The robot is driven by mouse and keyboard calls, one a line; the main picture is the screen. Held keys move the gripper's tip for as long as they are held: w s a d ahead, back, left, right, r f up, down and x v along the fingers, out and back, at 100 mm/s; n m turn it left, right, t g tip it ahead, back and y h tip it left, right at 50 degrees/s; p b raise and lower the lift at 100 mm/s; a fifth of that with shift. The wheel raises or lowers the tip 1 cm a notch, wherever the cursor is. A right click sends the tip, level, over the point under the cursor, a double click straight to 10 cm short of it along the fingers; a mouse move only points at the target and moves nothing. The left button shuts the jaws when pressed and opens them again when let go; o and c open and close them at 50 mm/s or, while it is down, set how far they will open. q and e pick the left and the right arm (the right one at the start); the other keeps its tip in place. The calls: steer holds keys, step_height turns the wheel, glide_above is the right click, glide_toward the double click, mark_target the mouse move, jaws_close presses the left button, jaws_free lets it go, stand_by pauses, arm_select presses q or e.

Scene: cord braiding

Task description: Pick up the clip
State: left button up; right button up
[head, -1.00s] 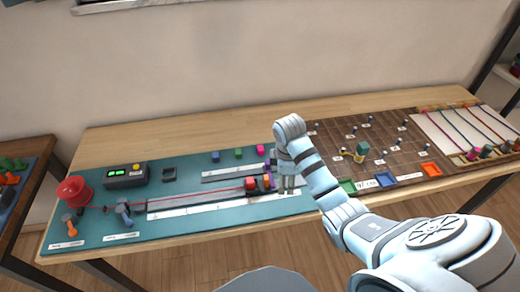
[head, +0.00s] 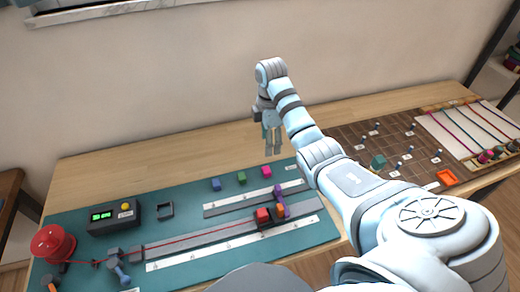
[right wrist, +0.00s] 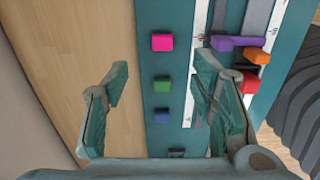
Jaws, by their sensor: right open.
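Three small clip-like blocks stand in a row at the back of the teal mat: blue (head: 216,184), green (head: 241,178) and magenta (head: 266,172). I cannot tell which is the clip meant. My right gripper (head: 273,150) hangs open and empty, fingers down, above and behind the row. In the right wrist view, the magenta block (right wrist: 162,42), green block (right wrist: 162,88) and blue block (right wrist: 162,115) show between or beyond the open fingers (right wrist: 160,78), apart from them. A red block (head: 263,215), a purple piece (head: 280,203) and an orange piece (right wrist: 257,57) sit together at the grey rail. My left gripper is not in view.
A red spool (head: 53,243) feeds a red cord along the rail (head: 190,243). A dark box with a green display (head: 113,216) stands at the back left. A brown pegboard (head: 350,141) lies right, partly behind my right arm. Bare wood (head: 150,165) lies behind the mat.

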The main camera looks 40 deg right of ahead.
steer(key=b, duration=0.2)
glide_above(268, 170)
step_height(268, 170, down, 4)
steer(key=shift+f, duration=0.1)
steer(key=shift+s+a+f, duration=0.1)
steer(key=shift+s+f, duration=0.05)
steer(key=shift+f, duration=0.4)
steer(key=shift+s+f, duration=0.15)
steer(key=shift+f, duration=0.4)
steer(key=f, duration=0.3)
steer(key=w+f+b, duration=0.1)
steer(key=f, duration=0.1)
steer(key=shift+f, duration=0.7)
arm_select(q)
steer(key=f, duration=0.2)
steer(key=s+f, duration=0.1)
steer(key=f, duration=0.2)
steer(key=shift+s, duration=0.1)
arm_select(e)
steer(key=shift+s+r, duration=0.1)
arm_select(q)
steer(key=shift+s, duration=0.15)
arm_select(e)
steer(key=c, duration=0.8)
